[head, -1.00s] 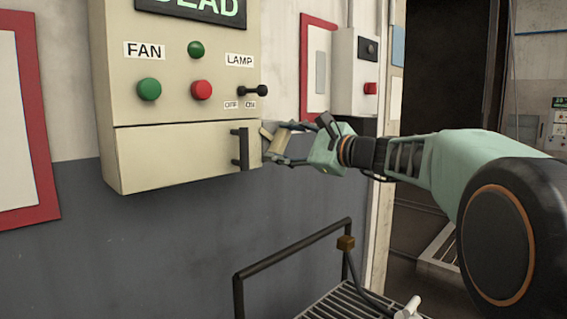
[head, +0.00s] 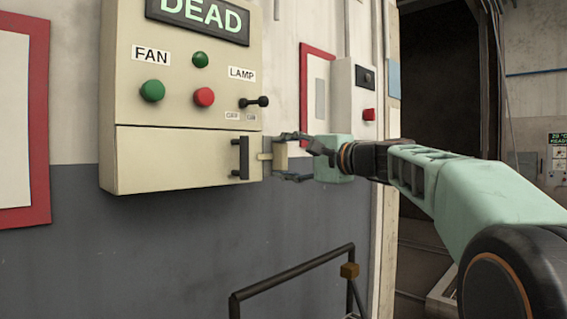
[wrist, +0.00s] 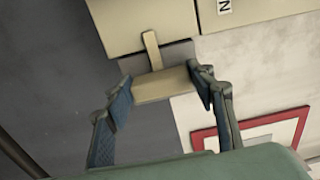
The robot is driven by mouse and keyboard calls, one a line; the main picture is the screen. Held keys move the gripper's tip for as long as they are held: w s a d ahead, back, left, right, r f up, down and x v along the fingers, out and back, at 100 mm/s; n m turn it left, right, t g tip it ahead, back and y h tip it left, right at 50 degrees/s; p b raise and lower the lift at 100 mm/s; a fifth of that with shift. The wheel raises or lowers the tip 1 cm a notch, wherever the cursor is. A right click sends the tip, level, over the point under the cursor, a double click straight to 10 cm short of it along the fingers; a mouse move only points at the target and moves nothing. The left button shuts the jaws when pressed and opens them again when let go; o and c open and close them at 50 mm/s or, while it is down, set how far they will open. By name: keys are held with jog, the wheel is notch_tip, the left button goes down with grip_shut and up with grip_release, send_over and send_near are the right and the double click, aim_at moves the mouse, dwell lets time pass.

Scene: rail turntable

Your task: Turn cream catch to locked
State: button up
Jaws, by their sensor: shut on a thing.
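The cream catch (head: 279,155) is at the right side of the cream panel box (head: 180,159), beside its lower door. Its block stands upright in the head view, with a short tongue reaching left to the box edge. My gripper (head: 285,156) is shut on the catch, one finger above and one below. In the wrist view the catch (wrist: 160,84) spans between the two blue finger pads of my gripper (wrist: 163,90), and its narrow tongue points up to the box edge. I see no locked mark near it.
A black door handle (head: 241,157) is just left of the catch. The lamp switch (head: 256,102) is above it. A grey box with a red button (head: 369,115) hangs to the right. A dark rail (head: 295,274) stands below; the wall between is clear.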

dwell(0.4)
jog(key=o, duration=1.2)
jog(key=shift+c, duration=0.2)
jog(key=shift+d, duration=0.1)
jog(key=v, duration=1.2)
